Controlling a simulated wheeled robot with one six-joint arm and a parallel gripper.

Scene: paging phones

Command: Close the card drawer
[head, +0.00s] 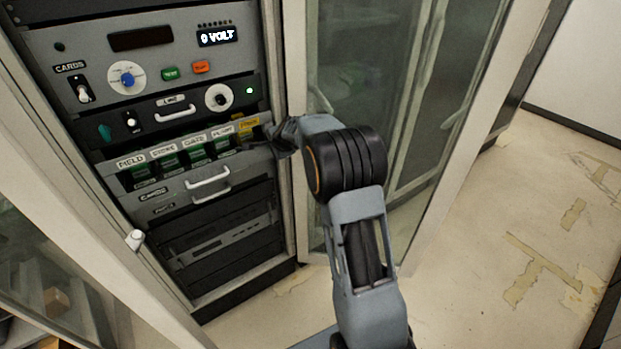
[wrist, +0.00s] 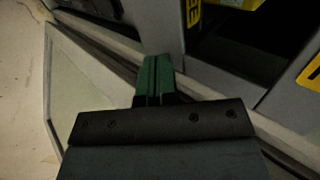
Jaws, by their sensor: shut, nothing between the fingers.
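The card drawer (head: 187,184) is in the rack in the head view, with a pale bar handle (head: 208,178) on its grey front. It stands partly out, with its top showing a row of labelled slots holding green cards (head: 196,153). A yellow label (head: 249,124) marks its right end. My gripper (head: 272,137) is at the drawer's right end, partly hidden by my wrist. In the wrist view its green fingers (wrist: 155,75) are together and empty, close to a grey panel edge (wrist: 156,24). I cannot tell whether they touch it.
Above the drawer are a panel with a lamp and dial (head: 219,97) and a panel with a display (head: 217,36). A glass cabinet door (head: 365,90) stands right. The floor at right (head: 500,220) is clear.

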